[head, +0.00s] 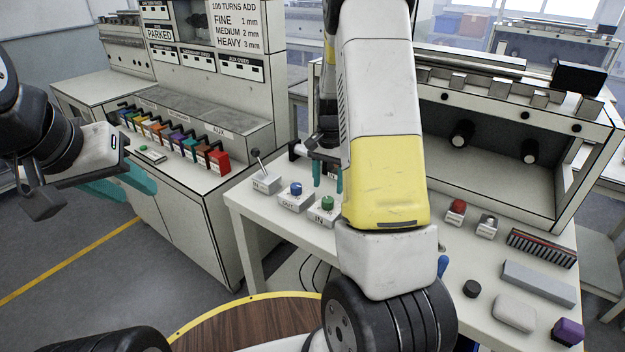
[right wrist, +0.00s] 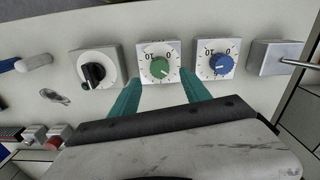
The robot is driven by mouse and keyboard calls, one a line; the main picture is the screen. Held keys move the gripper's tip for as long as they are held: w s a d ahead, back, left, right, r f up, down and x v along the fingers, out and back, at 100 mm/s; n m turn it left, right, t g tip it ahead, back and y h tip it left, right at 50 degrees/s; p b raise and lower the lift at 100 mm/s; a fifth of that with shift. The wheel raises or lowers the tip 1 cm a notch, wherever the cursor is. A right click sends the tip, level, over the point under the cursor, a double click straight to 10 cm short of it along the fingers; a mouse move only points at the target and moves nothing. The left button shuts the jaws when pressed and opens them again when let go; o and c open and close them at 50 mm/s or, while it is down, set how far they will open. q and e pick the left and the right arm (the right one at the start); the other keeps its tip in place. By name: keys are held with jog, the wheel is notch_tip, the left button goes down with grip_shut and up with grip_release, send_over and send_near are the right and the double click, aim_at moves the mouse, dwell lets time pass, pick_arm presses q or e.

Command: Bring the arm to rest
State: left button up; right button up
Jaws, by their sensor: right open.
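My right gripper (head: 328,174) is open above the back-left part of the white table, partly hidden behind my right forearm. In the right wrist view its two teal fingers (right wrist: 160,78) stand apart, with the green knob (right wrist: 159,68) showing between and beyond their tips. Nothing is between the fingers. Whether they touch the knob's box cannot be told. My left gripper (head: 130,188) hangs at the left in the head view, its teal fingers apart and empty, over the floor in front of the cabinet.
A blue knob (head: 296,189), a lever box (head: 266,180) and the green knob (head: 327,203) line the table's left edge. A red button (head: 456,209), grey bar (head: 538,283) and purple piece (head: 567,331) lie right. Coloured levers (head: 178,139) stand on the cabinet. A round wooden top (head: 240,326) is in front.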

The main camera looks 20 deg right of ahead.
jog(key=shift+r, duration=0.8)
jog(key=s+a+r+n+t+y, duration=0.15)
jog(key=s+a+r, duration=0.25)
jog(key=r, duration=0.6)
jog(key=s+a+r+n+t, duration=0.1)
jog(key=s+a+r+n, duration=0.1)
jog(key=s+r, duration=0.2)
jog(key=s+a+r+n+t, duration=0.2)
jog(key=s+a+r+n, duration=0.1)
jog(key=s, duration=0.6)
jog(key=s+a+r+n+t, duration=0.1)
jog(key=s+a+r+n, duration=0.1)
jog(key=s+r, duration=0.3)
jog(key=shift+s+a+r+n+t+y, duration=0.2)
jog(key=shift+s+a+n+t+y, duration=0.2)
jog(key=shift+s, duration=0.4)
